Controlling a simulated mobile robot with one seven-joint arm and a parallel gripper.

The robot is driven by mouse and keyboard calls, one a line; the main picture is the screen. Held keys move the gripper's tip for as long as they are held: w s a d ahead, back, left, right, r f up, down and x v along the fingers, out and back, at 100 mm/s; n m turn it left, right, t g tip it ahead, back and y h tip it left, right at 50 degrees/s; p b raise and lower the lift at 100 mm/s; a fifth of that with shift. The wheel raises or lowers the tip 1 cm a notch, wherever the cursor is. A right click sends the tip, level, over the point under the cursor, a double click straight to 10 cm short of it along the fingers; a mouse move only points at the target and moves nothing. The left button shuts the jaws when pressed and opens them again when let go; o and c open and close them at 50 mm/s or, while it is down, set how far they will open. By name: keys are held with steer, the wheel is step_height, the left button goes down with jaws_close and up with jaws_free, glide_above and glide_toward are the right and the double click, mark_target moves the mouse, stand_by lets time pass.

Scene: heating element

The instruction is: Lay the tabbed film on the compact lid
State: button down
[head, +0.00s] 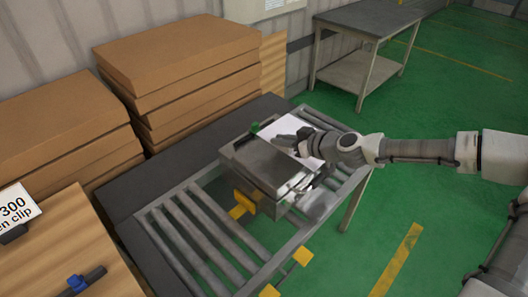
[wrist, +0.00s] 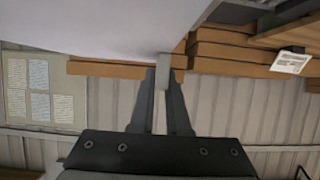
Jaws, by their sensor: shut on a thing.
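The tabbed film is a thin white sheet (head: 283,127) above the far right side of a grey metal box. The film also fills the top of the wrist view (wrist: 110,25), with a small grey tab (wrist: 165,62) on its near edge. My gripper (head: 301,143) is shut on this tab; its fingertips (wrist: 163,82) meet at it. The compact lid appears to be the flat grey top (head: 262,163) of the box, partly covered by my gripper and the film. Whether the film touches the lid cannot be told.
The box stands on a grey slatted roller table (head: 180,243) with yellow stops (head: 243,203). A green piece (head: 255,127) shows at the box's far edge. Stacked cardboard boxes (head: 180,70) stand behind. A wooden surface with a label (head: 16,207) is at left. Green floor is open at right.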

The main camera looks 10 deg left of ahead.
glide_above(261, 162)
step_height(261, 162, down, 4)
steer(key=shift+w+r, duration=0.1)
steer(key=shift+r, duration=0.05)
steer(key=shift+f+p, duration=0.35)
steer(key=shift+f, duration=1.7)
steer(key=c, duration=0.9)
jaws_free()
steer(key=v, duration=1.2)
steer(key=shift+b, duration=0.35)
